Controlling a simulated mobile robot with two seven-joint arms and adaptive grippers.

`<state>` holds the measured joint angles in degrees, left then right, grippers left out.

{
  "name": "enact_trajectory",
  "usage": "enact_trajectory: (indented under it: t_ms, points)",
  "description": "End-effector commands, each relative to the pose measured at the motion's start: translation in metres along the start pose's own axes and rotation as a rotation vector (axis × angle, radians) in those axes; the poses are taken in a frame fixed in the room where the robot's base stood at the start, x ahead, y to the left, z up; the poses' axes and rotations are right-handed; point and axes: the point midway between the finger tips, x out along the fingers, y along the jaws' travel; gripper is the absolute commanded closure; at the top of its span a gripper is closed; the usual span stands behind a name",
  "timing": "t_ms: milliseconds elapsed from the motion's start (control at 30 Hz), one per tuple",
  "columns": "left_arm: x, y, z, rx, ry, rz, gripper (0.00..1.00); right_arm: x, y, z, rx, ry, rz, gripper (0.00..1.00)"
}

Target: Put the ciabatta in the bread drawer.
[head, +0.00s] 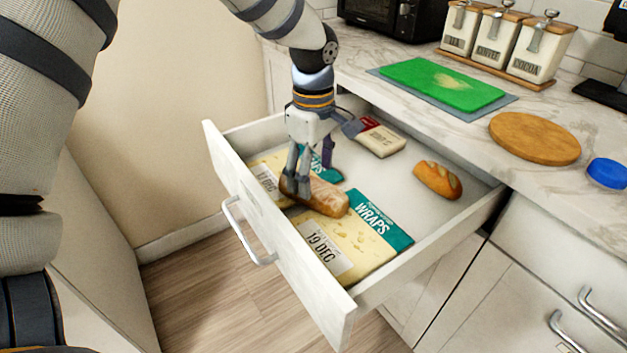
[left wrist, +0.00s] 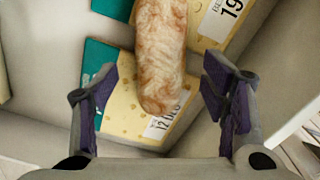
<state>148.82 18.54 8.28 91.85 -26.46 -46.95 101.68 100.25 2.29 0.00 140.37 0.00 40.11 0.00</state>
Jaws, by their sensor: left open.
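The ciabatta (head: 328,196), a long pale-brown loaf, lies inside the open drawer (head: 283,255), on top of flat packs of wraps (head: 352,240). In the left wrist view the ciabatta (left wrist: 160,45) runs down from the top edge, its near end over a pack marked 12 DEC. My left gripper (head: 303,190) points down into the drawer at the loaf's left end. It is open, with its fingers (left wrist: 160,80) spread on either side of the loaf and a visible gap to each. My right gripper is not in view.
A small scored loaf (head: 437,180) and a red-and-white pack (head: 380,136) also lie in the drawer. The counter above holds a green cutting board (head: 440,84), a round wooden board (head: 535,137) and canisters (head: 542,47). The drawer's right part has bare floor.

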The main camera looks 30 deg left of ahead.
Motion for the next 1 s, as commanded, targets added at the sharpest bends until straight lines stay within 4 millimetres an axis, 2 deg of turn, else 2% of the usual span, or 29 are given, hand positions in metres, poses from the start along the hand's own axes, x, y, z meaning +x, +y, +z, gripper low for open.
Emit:
enact_trajectory:
  t_ms: [33, 100, 200, 333, 500, 1000]
  points:
    - [-0.023, 0.002, 0.0, -0.001, 0.001, 0.017, 0.33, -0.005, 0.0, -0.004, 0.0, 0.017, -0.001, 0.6]
    - [-0.044, 0.002, 0.0, -0.001, 0.002, 0.017, 0.33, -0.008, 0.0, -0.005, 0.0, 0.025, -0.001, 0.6]
    - [-0.07, 0.001, 0.0, -0.002, 0.001, 0.014, 0.33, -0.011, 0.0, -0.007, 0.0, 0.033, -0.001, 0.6]
    - [-0.092, 0.001, 0.0, -0.002, 0.0, 0.01, 0.33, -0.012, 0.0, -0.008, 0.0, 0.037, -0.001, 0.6]
    - [-0.103, 0.0, 0.0, 0.0, -0.001, 0.004, 0.33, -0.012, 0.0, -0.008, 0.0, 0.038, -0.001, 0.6]
    - [-0.102, 0.0, 0.0, -0.001, -0.001, 0.003, 0.33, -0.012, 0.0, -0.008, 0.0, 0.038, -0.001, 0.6]
